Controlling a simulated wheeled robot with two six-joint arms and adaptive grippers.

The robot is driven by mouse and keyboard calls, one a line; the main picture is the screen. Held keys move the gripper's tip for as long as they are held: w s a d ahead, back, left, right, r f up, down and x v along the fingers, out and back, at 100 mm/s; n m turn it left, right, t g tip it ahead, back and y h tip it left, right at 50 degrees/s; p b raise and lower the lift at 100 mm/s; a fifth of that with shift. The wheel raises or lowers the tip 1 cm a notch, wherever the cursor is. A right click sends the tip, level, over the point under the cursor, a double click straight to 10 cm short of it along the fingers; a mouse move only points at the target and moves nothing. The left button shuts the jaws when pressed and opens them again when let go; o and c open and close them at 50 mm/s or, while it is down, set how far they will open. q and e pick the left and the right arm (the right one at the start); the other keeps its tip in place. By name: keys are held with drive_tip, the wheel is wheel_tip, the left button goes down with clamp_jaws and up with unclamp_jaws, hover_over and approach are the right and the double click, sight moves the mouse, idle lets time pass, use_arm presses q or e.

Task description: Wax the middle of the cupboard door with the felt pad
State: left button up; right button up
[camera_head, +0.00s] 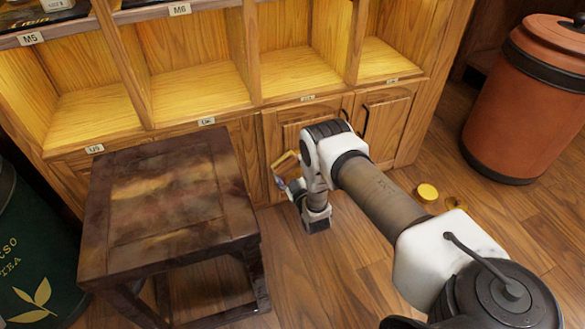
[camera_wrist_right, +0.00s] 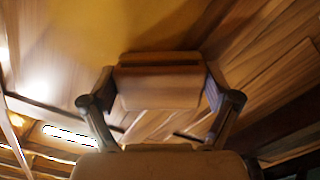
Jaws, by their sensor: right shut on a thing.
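The felt pad (camera_head: 285,160) shows as a small tan-brown block at the end of my right arm. My right gripper (camera_head: 281,181) is shut on it, low in front of the cupboard door (camera_head: 290,124). In the right wrist view the pad's brown block (camera_wrist_right: 160,88) sits between both fingers. The pad is in front of the left door of a pair, toward that door's left side. I cannot tell whether it touches the wood. My forearm and wrist hide part of the door. My left gripper is not in view.
A dark wooden stool (camera_head: 165,195) stands close on the left of my right gripper. A yellow round tin or lid (camera_head: 427,192) lies on the floor at the right. A large orange canister (camera_head: 525,100) stands beyond it. Open shelves (camera_head: 200,88) are above the doors.

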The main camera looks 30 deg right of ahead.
drive_tip(key=shift+s+a+r+p, duration=0.1)
drive_tip(key=shift+s+r+p, duration=0.1)
drive_tip(key=shift+s+p, duration=0.3)
drive_tip(key=p+v, duration=0.2)
drive_tip(key=v, duration=0.2)
drive_tip(key=shift+p, duration=0.3)
drive_tip(key=shift+s+a, duration=0.1)
drive_tip(key=shift+s, duration=0.25)
drive_tip(key=shift+s+f, duration=0.15)
drive_tip(key=p+v, duration=0.2)
drive_tip(key=v, duration=0.1)
